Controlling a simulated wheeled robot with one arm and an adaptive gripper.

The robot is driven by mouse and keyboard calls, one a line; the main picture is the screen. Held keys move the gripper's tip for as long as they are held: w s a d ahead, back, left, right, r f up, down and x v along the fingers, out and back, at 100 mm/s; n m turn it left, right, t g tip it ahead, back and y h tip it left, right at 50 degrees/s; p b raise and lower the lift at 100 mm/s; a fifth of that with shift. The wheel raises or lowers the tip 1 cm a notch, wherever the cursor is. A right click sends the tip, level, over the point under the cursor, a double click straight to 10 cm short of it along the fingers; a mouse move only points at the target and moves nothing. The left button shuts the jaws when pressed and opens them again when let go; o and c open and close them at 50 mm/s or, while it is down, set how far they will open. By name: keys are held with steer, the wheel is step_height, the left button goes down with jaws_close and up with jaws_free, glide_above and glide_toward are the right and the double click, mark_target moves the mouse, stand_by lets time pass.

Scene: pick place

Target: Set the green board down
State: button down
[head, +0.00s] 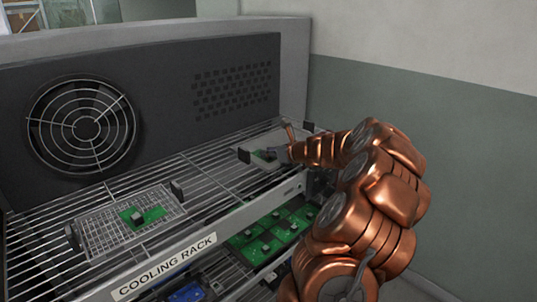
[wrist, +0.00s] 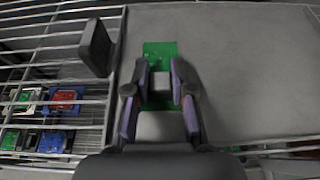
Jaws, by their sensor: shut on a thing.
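The green board (wrist: 160,50) with a grey block on it is between the fingers of my gripper (wrist: 161,75) in the wrist view. The fingers are shut on its block. In the head view my gripper (head: 277,153) is at the back right of the cooling rack, and a sliver of the green board (head: 263,155) shows there. The board is over a plain grey plate (wrist: 240,60); I cannot tell whether it touches it. My gripper hides part of the board.
Another green board (head: 143,216) lies on a mesh tray (head: 100,225) at the left of the wire rack (head: 200,190). Black clips (head: 244,156) stand up at the plate's edges. Several boards (head: 285,225) lie on a lower shelf. A fan panel (head: 160,100) closes the back.

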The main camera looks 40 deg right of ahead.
steer(key=c, duration=1)
jaws_free()
steer(key=shift+f, duration=0.1)
steer(key=shift+s+r, duration=0.25)
steer(key=shift+s, duration=0.05)
steer(key=v, duration=1.1)
steer(key=shift+s+a+r, duration=0.1)
steer(key=shift+s, duration=0.05)
